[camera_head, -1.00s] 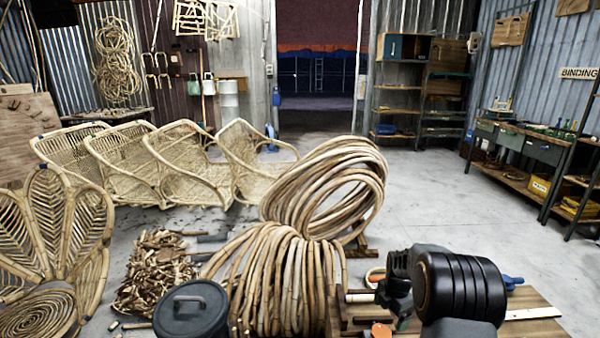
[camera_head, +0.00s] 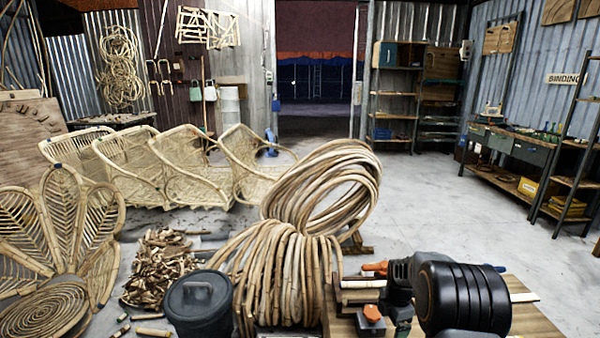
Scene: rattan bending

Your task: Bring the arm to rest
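My arm shows at the lower right as black links above a wooden work surface (camera_head: 535,322). The end of the arm is hidden behind its own links, so I cannot make out my gripper's fingers or whether it holds anything. An orange-topped block (camera_head: 372,314) sits on the work surface just left of the arm. An orange item (camera_head: 375,267) shows behind the arm.
Large rattan coils (camera_head: 275,285) stand left of the work surface. A dark lidded bin (camera_head: 197,305) and a pile of offcuts (camera_head: 160,265) are further left. Rattan chairs (camera_head: 185,175) line the back left. The floor (camera_head: 430,195) toward the doorway is clear.

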